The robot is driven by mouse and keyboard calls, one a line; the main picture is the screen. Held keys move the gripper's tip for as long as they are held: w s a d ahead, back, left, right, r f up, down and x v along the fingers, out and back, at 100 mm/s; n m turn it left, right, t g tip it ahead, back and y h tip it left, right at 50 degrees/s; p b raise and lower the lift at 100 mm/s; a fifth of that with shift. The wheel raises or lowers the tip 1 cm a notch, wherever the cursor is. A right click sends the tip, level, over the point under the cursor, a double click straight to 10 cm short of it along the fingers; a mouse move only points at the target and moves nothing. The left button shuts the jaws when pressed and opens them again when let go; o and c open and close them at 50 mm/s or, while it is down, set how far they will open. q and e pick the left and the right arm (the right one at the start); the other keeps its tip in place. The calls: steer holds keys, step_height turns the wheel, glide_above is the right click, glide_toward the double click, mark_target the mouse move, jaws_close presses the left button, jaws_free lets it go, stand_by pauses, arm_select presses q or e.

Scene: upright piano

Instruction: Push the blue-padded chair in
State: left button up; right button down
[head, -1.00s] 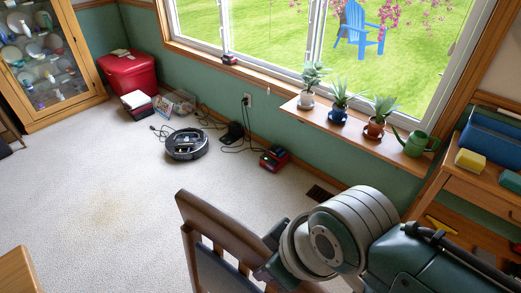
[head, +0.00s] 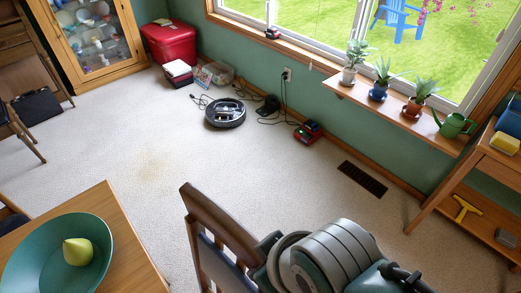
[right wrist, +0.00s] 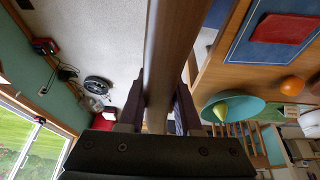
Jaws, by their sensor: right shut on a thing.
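The wooden chair (head: 193,205) with a blue pad (head: 214,262) stands at the bottom middle of the head view, with its back tilted in the picture. The table (head: 112,205) is to its left, with clear carpet showing between them. My right gripper (head: 262,250) is at the chair's back. In the right wrist view its two fingers (right wrist: 160,112) are shut on a wooden bar of the chair (right wrist: 172,60). The chair's legs and most of its seat are hidden. My left gripper is not in view.
A teal bowl (head: 28,262) with a yellow-green fruit (head: 77,251) sits on the table. A robot vacuum (head: 225,112) and cables lie by the wall. Other chairs (head: 15,135) stand at left. A wooden shelf unit (head: 480,190) is at right. The middle carpet is open.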

steer(key=shift+s+a, duration=0.1)
steer(key=shift+a, duration=0.1)
steer(key=c, duration=0.6)
jaws_free()
steer(key=shift+s+d+r+p, duration=0.1)
steer(key=shift+s+r+p, duration=0.05)
steer(key=shift+r+p, duration=0.3)
steer(key=p+v, duration=0.3)
steer(key=v, duration=0.5)
steer(key=shift+s+d+r, duration=0.1)
steer(key=shift+s+r, duration=0.1)
steer(key=shift+r, duration=0.2)
